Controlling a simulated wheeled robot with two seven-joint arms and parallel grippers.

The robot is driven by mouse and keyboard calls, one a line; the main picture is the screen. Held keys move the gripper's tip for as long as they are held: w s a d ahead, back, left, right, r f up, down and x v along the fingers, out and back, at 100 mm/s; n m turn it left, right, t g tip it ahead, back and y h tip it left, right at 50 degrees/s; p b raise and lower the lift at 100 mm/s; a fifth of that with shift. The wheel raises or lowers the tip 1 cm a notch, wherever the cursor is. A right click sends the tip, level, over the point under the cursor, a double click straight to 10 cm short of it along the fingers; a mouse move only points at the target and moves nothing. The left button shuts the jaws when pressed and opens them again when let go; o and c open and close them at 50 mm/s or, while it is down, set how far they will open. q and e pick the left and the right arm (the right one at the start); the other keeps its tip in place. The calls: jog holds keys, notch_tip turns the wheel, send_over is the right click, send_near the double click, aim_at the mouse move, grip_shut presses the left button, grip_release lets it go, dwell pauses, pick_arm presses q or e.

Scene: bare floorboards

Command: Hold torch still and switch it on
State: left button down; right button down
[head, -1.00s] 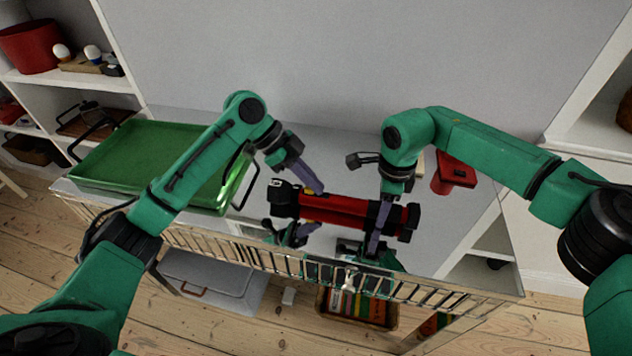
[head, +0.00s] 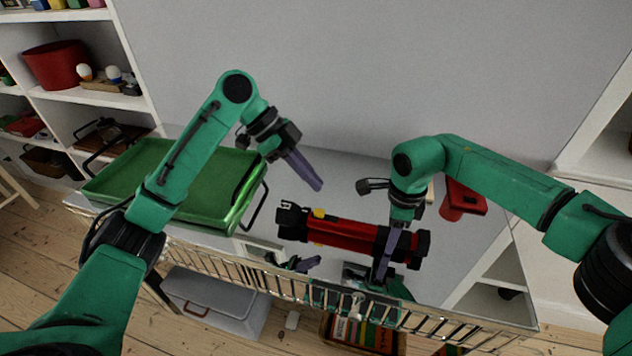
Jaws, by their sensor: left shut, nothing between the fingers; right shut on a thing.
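The torch (head: 340,235) is red with black ends and lies roughly level, just above or on the grey tabletop; I cannot tell whether it touches. A small yellow switch (head: 319,213) shows on its top, towards the left end. My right gripper (head: 384,268) is shut around the torch's body near its right end. My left gripper (head: 318,186) is shut and empty, above the torch's left part and apart from it. I cannot see any light from the torch.
A green tray (head: 150,208) with black handles stands at the left of the table. A red object (head: 463,198) stands at the back right. A metal railing (head: 270,278) runs along the front edge. A grey box (head: 215,300) and a basket of books (head: 362,335) are below.

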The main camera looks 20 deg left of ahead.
jog(key=shift+c, duration=1.3)
grip_release()
jog(key=shift+r, duration=0.1)
